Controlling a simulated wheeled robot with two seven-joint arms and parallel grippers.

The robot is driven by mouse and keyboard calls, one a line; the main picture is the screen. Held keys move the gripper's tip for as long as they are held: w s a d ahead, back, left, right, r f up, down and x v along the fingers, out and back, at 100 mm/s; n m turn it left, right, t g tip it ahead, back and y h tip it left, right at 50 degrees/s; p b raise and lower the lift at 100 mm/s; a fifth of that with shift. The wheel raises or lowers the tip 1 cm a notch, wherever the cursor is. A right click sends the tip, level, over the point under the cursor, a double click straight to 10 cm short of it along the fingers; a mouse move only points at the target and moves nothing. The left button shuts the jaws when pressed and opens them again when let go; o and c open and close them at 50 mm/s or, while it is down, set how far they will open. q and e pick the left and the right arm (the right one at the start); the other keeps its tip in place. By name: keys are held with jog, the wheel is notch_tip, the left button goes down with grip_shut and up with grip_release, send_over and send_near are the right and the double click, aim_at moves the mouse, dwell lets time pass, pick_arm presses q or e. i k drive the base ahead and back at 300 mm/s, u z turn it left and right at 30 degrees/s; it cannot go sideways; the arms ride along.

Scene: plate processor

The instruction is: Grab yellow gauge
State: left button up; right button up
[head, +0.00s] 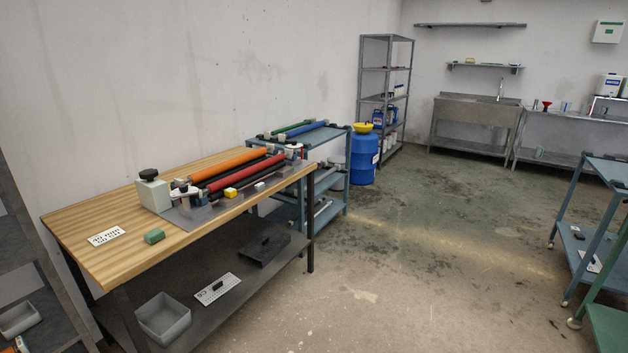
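A small yellow block (230,192), which looks like the yellow gauge, sits on the grey bed at the front of the roller machine (184,212). The machine stands on the wooden-topped workbench (115,244), left of centre in the head view. A small pale block (260,186) sits to the right of the yellow one. The yellow block is small, and its markings cannot be read. Neither of my grippers can be made out in the head view.
A green block (154,236) and a white card with dark marks (106,236) lie on the bench's left part. A grey bin (163,318) is on its lower shelf. A blue cart and blue drum (364,160) stand behind. Open floor (400,270) lies to the right.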

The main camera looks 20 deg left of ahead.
aim_at(230, 194)
jog(key=z, duration=0.45)
jog(key=i, duration=2.05)
jog(key=u, duration=0.35)
jog(key=i, duration=1.15)
jog(key=u, duration=1.6)
jog(key=i, duration=0.65)
jog(key=u, duration=0.45)
